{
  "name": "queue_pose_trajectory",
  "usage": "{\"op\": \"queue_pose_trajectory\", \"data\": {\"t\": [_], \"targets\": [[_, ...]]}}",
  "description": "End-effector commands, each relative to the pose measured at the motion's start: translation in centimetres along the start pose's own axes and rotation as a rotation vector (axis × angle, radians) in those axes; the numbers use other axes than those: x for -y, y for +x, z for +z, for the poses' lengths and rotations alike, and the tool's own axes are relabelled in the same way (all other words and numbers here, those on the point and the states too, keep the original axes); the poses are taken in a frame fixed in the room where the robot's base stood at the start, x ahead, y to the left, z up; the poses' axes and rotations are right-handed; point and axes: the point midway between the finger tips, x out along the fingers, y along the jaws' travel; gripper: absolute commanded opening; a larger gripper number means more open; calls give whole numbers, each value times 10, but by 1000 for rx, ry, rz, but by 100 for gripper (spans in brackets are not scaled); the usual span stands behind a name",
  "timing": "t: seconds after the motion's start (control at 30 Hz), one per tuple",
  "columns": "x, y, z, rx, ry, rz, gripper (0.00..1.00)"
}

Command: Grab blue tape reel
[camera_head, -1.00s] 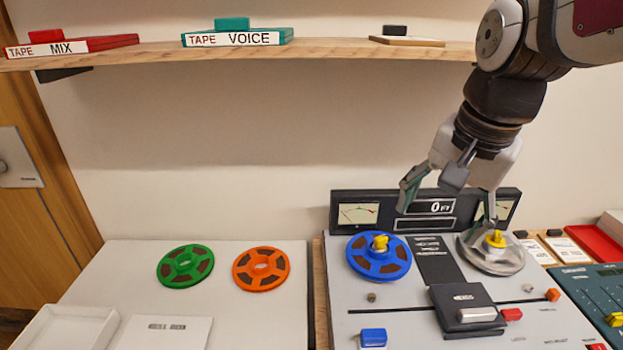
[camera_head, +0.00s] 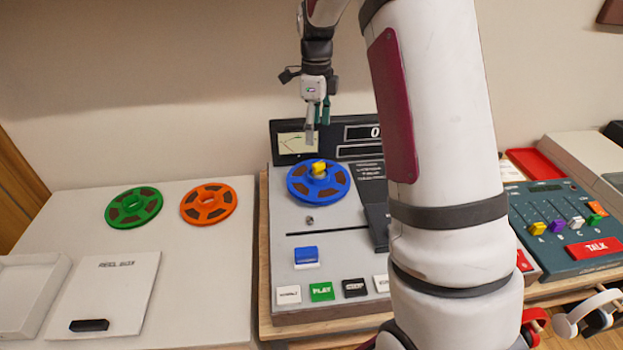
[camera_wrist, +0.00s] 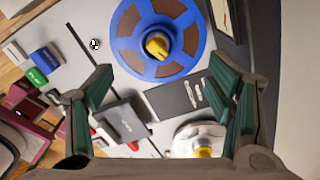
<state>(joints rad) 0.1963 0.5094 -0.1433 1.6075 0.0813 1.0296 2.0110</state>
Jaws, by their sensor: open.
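The blue tape reel (camera_head: 318,183) sits flat on the left spindle of the tape deck (camera_head: 250,240), with a yellow knob (camera_head: 319,167) at its hub. In the wrist view the blue reel (camera_wrist: 137,55) lies at the top centre, with its yellow knob (camera_wrist: 157,45) beyond my fingertips. My gripper (camera_head: 318,125) is above the reel in the head view, pointing down, apart from it. In the wrist view my gripper's fingers (camera_wrist: 165,90) are spread wide with nothing between them. My arm hides the deck's right side in the head view.
A green reel (camera_head: 134,207) and an orange reel (camera_head: 208,203) lie on the white table at left. A clear reel (camera_wrist: 180,140) with a yellow knob is on the deck's other spindle. A mixer (camera_head: 565,225) stands at right. The deck's meter panel (camera_head: 295,143) rises behind the reel.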

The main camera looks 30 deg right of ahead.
Motion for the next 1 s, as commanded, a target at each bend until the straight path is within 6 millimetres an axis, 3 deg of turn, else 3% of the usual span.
{"op": "queue_pose_trajectory", "data": {"t": [0.4,0.67,1.0], "targets": [[-1,69,-1,-2,1,3,74],[-2,88,-1,-1,0,3,74],[-4,131,-5,-1,0,3,74]]}}
